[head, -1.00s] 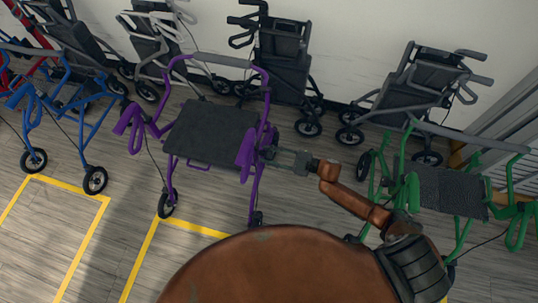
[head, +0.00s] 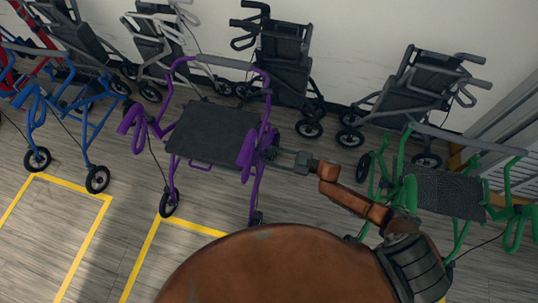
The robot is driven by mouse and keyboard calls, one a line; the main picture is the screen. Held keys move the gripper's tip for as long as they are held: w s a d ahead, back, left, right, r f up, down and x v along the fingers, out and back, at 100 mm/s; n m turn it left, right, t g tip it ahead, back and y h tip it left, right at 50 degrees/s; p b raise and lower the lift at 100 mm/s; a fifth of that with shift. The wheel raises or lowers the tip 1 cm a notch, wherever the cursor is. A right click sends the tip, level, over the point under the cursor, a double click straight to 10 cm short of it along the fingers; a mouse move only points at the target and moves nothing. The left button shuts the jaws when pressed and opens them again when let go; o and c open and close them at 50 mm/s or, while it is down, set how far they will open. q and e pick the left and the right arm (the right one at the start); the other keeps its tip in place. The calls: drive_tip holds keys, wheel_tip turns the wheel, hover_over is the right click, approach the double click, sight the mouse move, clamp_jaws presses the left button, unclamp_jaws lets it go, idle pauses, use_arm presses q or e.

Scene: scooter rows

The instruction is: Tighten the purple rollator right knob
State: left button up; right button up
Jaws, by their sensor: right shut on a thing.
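The purple rollator (head: 187,163) stands left of centre in the head view, with a dark seat (head: 212,131) and a grey backrest bar. My right gripper (head: 271,154) reaches in from the right to the rollator's right side, beside the purple right handle (head: 246,154). It is shut on a small dark part there, at the place of the right knob. The fingers hide most of the knob. My left gripper is not in view.
A green rollator (head: 445,195) stands close to my right arm. A blue rollator (head: 70,120) is on the left. Black and grey rollators (head: 285,60) line the wall. Yellow lines (head: 95,250) mark the floor, which is clear at the lower left.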

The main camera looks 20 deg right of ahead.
drive_tip(key=o, duration=1.2)
drive_tip(key=shift+c, duration=0.2)
drive_tip(key=v, duration=0.7)
drive_tip(key=shift+s+d, duration=0.15)
drive_tip(key=shift+d, duration=0.05)
